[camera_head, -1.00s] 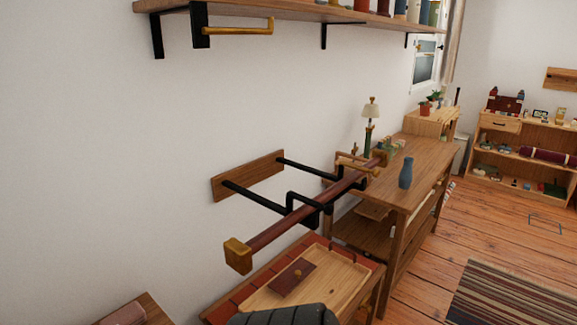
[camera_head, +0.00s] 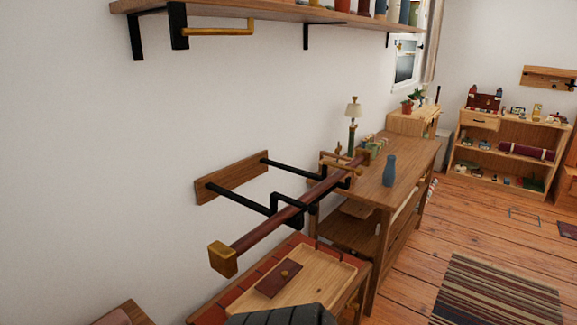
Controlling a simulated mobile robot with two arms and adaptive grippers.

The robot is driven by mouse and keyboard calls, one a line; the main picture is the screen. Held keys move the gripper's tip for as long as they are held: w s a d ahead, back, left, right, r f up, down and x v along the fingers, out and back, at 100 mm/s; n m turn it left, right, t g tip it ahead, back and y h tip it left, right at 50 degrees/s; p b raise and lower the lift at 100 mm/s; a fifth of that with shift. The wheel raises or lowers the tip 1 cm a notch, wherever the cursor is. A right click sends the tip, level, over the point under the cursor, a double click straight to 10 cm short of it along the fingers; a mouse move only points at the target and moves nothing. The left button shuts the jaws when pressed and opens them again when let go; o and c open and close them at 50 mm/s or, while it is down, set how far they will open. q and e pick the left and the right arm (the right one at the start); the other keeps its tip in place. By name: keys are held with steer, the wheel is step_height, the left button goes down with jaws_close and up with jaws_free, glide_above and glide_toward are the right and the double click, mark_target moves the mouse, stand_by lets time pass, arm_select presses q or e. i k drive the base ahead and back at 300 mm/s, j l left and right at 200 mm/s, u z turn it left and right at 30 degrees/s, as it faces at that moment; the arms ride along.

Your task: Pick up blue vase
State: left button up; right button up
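The blue vase (camera_head: 389,170) stands upright on the front part of a wooden table (camera_head: 415,165) in the head view. It is narrow-necked and small at this distance. No gripper touches it.
A wall rack with black brackets (camera_head: 240,201) holds a dark red bar (camera_head: 265,227) left of the table. Below it is a tiled bench with a wooden tray (camera_head: 318,284). Open wood floor (camera_head: 400,290) and a striped rug (camera_head: 495,295) lie right.

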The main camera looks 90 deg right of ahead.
mark_target(388, 175)
steer(key=z, duration=1.95)
